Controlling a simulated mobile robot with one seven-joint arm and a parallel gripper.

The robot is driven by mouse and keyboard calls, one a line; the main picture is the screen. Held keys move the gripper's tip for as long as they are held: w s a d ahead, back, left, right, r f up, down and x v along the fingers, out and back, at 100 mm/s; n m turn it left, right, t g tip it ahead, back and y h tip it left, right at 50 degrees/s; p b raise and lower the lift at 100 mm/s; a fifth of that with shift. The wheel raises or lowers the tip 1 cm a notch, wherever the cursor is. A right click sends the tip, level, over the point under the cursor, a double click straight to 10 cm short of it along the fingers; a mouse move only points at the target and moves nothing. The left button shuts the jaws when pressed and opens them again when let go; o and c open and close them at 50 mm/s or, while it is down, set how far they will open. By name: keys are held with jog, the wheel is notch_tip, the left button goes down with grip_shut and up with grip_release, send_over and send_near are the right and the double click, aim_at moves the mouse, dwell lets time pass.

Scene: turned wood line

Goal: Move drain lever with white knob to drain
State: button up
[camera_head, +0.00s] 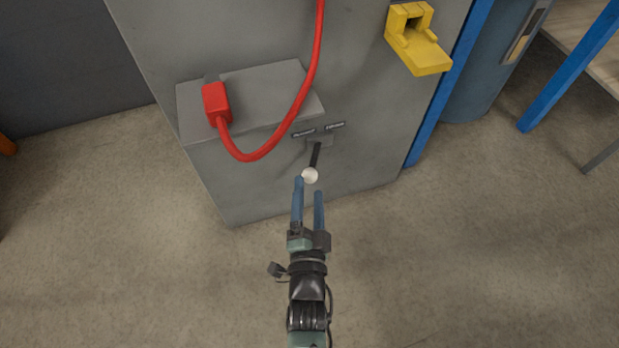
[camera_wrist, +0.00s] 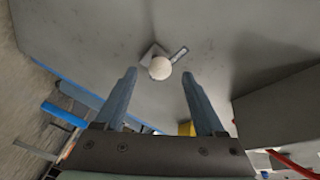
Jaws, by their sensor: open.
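The drain lever is a short dark rod (camera_head: 315,155) with a white ball knob (camera_head: 310,175). It comes out of a small plate (camera_head: 319,139) on the front of a grey cabinet (camera_head: 362,150). Two small dark labels sit above the plate, too small to read surely. My gripper (camera_head: 308,187) has two blue fingers, open and empty, with the tips just short of the knob. In the wrist view the knob (camera_wrist: 160,68) shows ahead of and between the spread fingertips (camera_wrist: 158,76). Whether the left finger touches the knob cannot be told.
A red plug (camera_head: 216,103) with a red cable (camera_head: 299,100) sits on a grey ledge (camera_head: 265,85) left of the lever; the cable loops down near it. A yellow bracket (camera_head: 417,45) is higher right. A blue post (camera_head: 440,90) stands beside the cabinet. The floor in front is clear.

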aim_at(309, 176)
jog(key=w+b, duration=0.1)
jog(key=w, duration=0.4)
jog(key=shift+b, duration=0.4)
grip_shut()
dwell(1.0)
